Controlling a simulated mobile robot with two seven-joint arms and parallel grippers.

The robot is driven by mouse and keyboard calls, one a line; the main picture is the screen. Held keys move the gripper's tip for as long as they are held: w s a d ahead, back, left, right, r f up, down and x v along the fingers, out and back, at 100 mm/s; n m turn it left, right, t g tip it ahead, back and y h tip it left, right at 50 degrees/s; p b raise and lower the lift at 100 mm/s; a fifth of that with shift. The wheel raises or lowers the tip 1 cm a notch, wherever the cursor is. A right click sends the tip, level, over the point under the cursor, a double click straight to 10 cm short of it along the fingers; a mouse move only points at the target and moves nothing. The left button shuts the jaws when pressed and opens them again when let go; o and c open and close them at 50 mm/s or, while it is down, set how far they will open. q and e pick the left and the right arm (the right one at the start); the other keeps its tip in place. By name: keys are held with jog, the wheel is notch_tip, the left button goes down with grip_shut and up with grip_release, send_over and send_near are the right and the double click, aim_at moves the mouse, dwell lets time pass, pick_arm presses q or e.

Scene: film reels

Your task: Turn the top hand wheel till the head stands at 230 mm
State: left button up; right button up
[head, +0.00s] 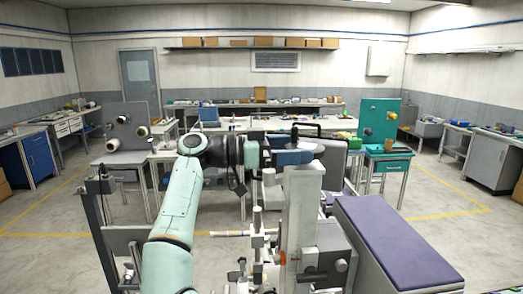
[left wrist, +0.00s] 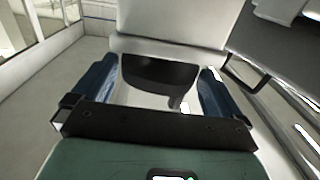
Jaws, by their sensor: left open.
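A machine with a pale upright column (head: 303,205) stands in front of me in the head view. In the left wrist view a dark rounded part (left wrist: 158,72), probably the top hand wheel, lies between the fingers, with a small peg below it. My left gripper (head: 292,157) is at the top of the column. Its blue fingers (left wrist: 156,84) are apart, one on each side of the dark part. I cannot tell whether they touch it. The gripper hides part of the column's top in the head view. No millimetre reading is legible. My right gripper is not in view.
A purple-topped bench (head: 393,240) stands right of the column. A teal panel stand (head: 380,128) and a grey panel stand (head: 126,122) are farther back. Open floor (head: 45,250) lies at the left.

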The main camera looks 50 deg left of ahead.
pick_arm(q)
jog(key=v, duration=1)
jog(key=shift+s+a, duration=0.15)
jog(key=shift+s, duration=0.05)
